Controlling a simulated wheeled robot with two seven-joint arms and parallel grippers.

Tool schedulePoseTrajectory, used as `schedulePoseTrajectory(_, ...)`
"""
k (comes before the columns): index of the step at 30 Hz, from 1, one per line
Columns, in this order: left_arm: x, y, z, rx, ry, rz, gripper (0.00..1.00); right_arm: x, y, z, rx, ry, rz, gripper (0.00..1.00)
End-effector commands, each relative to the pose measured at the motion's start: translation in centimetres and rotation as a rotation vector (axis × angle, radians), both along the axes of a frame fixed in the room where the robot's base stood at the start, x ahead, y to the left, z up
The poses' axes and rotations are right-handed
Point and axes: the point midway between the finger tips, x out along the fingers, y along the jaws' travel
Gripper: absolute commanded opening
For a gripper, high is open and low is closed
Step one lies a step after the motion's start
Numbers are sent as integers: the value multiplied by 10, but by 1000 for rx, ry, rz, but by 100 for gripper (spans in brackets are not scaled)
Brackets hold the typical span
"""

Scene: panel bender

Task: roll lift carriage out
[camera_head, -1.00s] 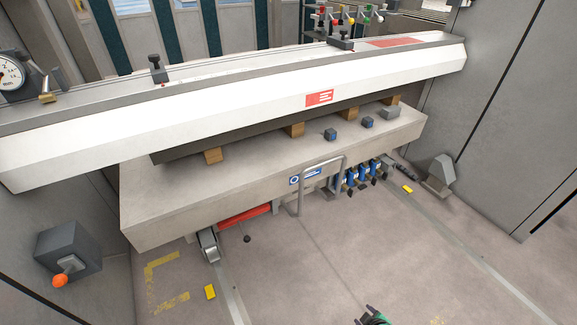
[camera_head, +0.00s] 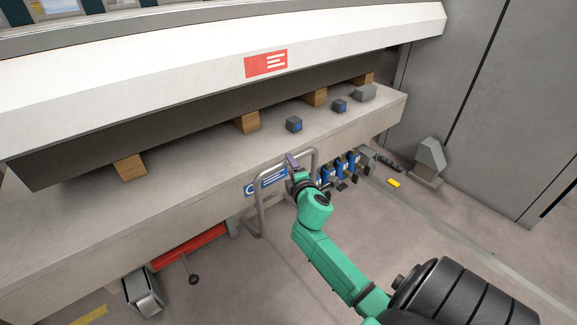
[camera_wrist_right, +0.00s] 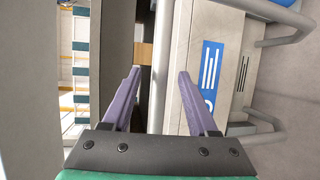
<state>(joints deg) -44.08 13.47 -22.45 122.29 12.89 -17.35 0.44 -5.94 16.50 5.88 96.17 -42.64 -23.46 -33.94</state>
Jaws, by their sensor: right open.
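The lift carriage (camera_head: 215,185) is a long pale grey block under the white beam, with wooden blocks on its top. A bent grey tube handle (camera_head: 260,215) stands at its front beside a blue label (camera_head: 265,182). My right gripper (camera_head: 292,160) is at the handle's top bar, partly hidden behind my green wrist. In the right wrist view its purple fingers (camera_wrist_right: 158,95) are spread apart, with a pale vertical bar, apparently the handle's top bar, between or just beyond them. I cannot tell whether they touch it. My left gripper is not in view.
The white beam (camera_head: 170,85) with a red label hangs over the carriage. Below are a red bar (camera_head: 190,247), a wheel at front left (camera_head: 143,292) and blue valve-like parts (camera_head: 342,168). A grey post (camera_head: 430,158) stands at right. The floor in front is open.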

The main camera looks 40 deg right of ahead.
Motion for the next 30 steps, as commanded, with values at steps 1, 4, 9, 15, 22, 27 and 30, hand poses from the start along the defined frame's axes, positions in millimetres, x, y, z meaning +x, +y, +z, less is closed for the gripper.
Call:
schedulePoseTrajectory(1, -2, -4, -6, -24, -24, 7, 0, 10, -5, -4, -2, -3, -2, 59)
schedulePoseTrajectory(4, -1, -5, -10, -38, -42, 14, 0, 25, -12, -7, -1, -2, 0, 59)
schedulePoseTrajectory(9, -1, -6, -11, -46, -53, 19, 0, 34, -16, -7, 0, 0, 0, 59)
schedulePoseTrajectory(15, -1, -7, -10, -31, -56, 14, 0, 34, -16, -7, 1, 0, 0, 52)
schedulePoseTrajectory(22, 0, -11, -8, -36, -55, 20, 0, 34, -15, -7, 1, 0, 0, 0)
schedulePoseTrajectory(27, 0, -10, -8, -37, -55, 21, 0, 34, -16, -7, 1, 0, 0, 0)
schedulePoseTrajectory(30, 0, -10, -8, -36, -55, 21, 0, 34, -16, -7, 2, -1, 0, 0)
